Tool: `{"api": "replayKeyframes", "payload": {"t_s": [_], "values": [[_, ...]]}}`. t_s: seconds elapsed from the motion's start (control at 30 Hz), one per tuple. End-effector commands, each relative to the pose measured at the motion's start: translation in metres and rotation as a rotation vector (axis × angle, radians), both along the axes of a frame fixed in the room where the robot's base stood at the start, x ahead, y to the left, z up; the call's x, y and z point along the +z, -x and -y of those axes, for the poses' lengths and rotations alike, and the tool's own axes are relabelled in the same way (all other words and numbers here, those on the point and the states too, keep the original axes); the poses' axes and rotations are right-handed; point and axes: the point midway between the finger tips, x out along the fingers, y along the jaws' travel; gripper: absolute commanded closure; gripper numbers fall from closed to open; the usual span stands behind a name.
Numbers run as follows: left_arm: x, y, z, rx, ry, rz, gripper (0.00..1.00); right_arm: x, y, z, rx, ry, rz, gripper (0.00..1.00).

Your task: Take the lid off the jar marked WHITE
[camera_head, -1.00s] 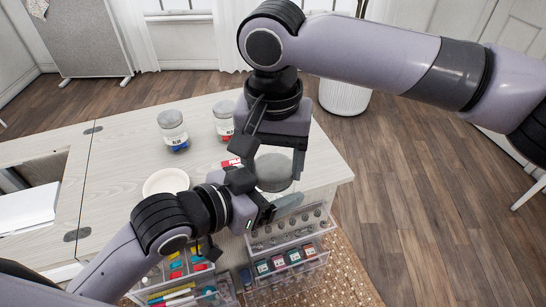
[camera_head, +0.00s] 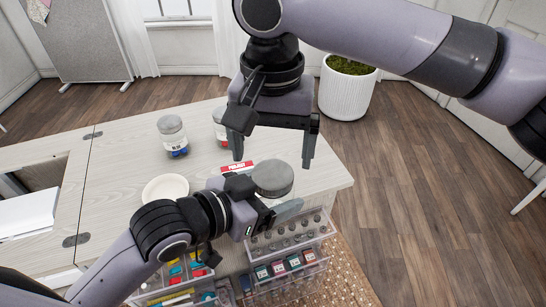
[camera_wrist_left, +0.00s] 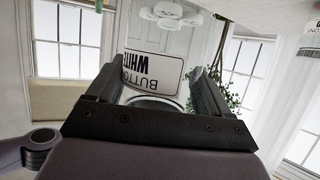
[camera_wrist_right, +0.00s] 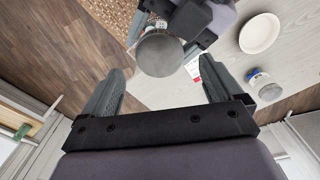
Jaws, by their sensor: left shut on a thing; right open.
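The jar marked WHITE shows its label (camera_wrist_left: 155,68) in the left wrist view, between the fingers. Its round grey lid (camera_head: 273,178) is on top in the head view; it also shows in the right wrist view (camera_wrist_right: 160,55). My left gripper (camera_head: 260,200) is shut on the jar's body below the lid; its fingers show in the left wrist view (camera_wrist_left: 157,82). The jar's body is mostly hidden in the head view. My right gripper (camera_head: 273,152) is open and empty, above the lid and apart from it. Its fingers point towards the lid in the right wrist view (camera_wrist_right: 163,82).
A jar with blue contents (camera_head: 172,137) and a partly hidden jar (camera_head: 220,127) stand on the pale table (camera_head: 120,165). A white dish (camera_head: 165,188) and a red-and-white item (camera_head: 238,167) lie near my left gripper. Clear drawers (camera_head: 290,245) are below the table's front edge.

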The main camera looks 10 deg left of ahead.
Motion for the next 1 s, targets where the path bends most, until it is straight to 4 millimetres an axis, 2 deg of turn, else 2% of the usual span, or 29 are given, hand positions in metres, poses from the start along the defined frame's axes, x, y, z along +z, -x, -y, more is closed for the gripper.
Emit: {"api": "replayKeyframes", "payload": {"t_s": [0.17,0.4,0.53,0.67,1.0], "values": [[0.001,0.000,0.000,0.001,0.001,0.003,1.00,0.008,-0.001,0.000,-0.027,0.001,0.001,0.10],[0.001,0.000,0.000,0.001,0.002,0.004,1.00,0.032,-0.001,0.000,-0.223,0.002,0.001,0.10],[0.001,0.000,0.000,0.001,0.002,0.004,1.00,0.034,-0.001,0.000,-0.282,0.004,-0.001,0.10],[0.001,0.000,0.000,0.001,0.002,0.004,1.00,0.021,0.000,0.001,-0.292,0.005,-0.003,0.10],[0.001,0.000,0.000,0.001,0.002,0.004,1.00,-0.029,0.000,0.001,-0.290,0.005,-0.002,0.10]]}}
